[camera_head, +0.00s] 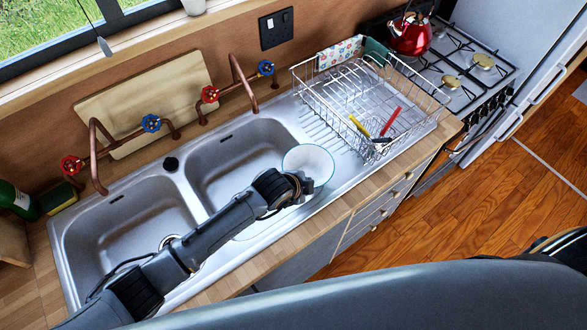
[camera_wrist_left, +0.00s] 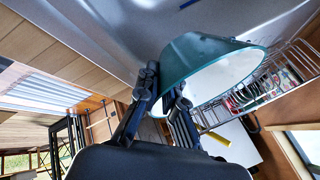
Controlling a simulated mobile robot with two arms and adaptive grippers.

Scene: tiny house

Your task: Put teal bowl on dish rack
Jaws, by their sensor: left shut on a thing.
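The teal bowl (camera_head: 309,163) is held by my left gripper (camera_head: 300,186) over the right edge of the right sink basin. Its white inside faces up in the head view. In the left wrist view the bowl (camera_wrist_left: 208,75) shows its teal outside, and the gripper's fingers (camera_wrist_left: 163,100) are shut on its rim. The wire dish rack (camera_head: 340,120) stands on the drainboard to the right of the bowl, apart from it. It also shows in the left wrist view (camera_wrist_left: 290,62). My right gripper is not in view.
A yellow-handled utensil (camera_head: 359,126) and a red-handled one (camera_head: 390,121) lie in the front of the rack. Cloths (camera_head: 340,52) hang at its back. Copper taps (camera_head: 243,80) rise behind the sinks. A red kettle (camera_head: 409,35) stands on the stove.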

